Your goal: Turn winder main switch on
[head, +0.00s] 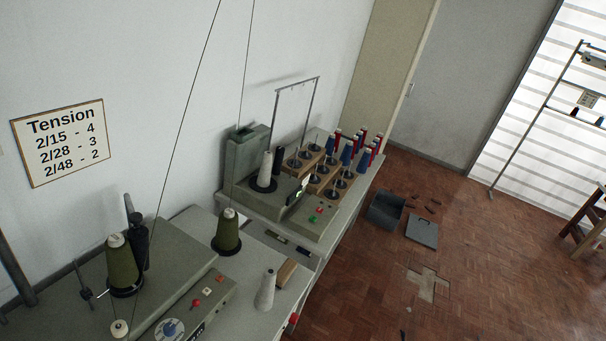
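Two grey machines with thread cones stand along the wall, and I cannot tell for certain which one is the winder. The near machine (172,252) has a sloped panel with a blue knob on a white dial (170,328), a red button (195,302) and an orange square button (220,279). The far machine (243,160) has a small green-lit part (299,194), a red button (320,208) and a green button (312,218). A small red part (293,319) sits at the near table's right edge. No switch label is readable. My gripper is out of view.
Olive cones (121,264), a pale cone (266,290) and a brown block (286,273) stand around the near machine. Red and blue spools (347,152) stand beyond. A grey open box (385,211) and its lid (422,230) lie on the floor. Parquet on the right is mostly free.

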